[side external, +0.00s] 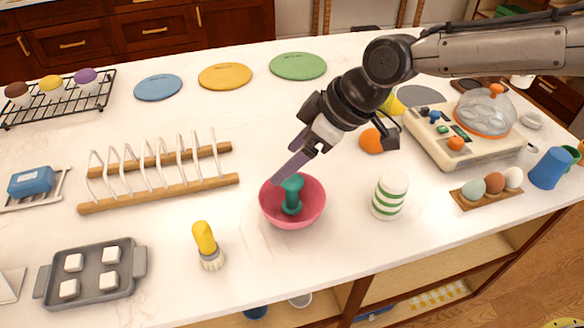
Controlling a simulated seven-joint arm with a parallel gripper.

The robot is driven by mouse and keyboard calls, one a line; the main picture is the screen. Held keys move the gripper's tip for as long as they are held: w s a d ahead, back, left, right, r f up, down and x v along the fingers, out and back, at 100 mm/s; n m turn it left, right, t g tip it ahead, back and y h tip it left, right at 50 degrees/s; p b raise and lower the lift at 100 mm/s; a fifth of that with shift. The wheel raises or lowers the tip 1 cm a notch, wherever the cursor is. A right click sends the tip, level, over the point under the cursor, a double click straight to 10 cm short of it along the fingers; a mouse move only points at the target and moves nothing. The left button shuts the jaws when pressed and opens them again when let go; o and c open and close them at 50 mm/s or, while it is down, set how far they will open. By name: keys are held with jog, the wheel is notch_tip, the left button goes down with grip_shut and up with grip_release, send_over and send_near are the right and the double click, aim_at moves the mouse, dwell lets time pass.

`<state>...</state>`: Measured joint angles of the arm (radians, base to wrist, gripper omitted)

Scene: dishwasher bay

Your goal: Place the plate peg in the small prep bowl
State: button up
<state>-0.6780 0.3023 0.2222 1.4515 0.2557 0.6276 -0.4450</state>
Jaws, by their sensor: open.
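The plate peg (291,194), a teal piece with a wider foot and head, stands roughly upright inside the pink small prep bowl (309,217) in the middle of the counter. My gripper (290,166) is just above the bowl, with its fingers slanting down to the left near the top of the peg. It is open. Whether a finger touches the peg cannot be told from this view.
A wooden dish rack (160,192) stands left of the bowl. A yellow-handled brush (206,245) is at front left, and a green-striped cup (390,197) is at right. A grey tray (127,287) with white cubes lies at front left.

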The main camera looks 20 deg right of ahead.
jog(key=shift+r, duration=1.25)
jog(key=shift+w+d, duration=0.15)
jog(key=w+d+r+m+t, duration=0.2)
jog(key=d+r, duration=0.5)
jog(key=d, duration=0.1)
jog(key=s+d+r+m+t+h, duration=0.1)
jog(key=s+d+r, duration=0.2)
jog(key=d, duration=0.4)
jog(key=s+d+r+m+t, duration=0.1)
jog(key=s+d+r, duration=0.15)
jog(key=d, duration=0.45)
jog(key=s+d+m+h, duration=0.2)
jog(key=s+d, duration=0.4)
jog(key=d, duration=0.2)
jog(key=s+d+f+m+g+h, duration=0.1)
jog(key=s+d+f+m, duration=0.1)
jog(key=s+d+f, duration=0.2)
jog(key=s+d+f+m+g+h, duration=0.1)
jog(key=s+d+f+m, duration=0.2)
jog(key=s+f, duration=0.5)
jog(key=s, duration=0.4)
jog(key=shift+s+d+f, duration=0.25)
jog(key=shift+d+f, duration=0.1)
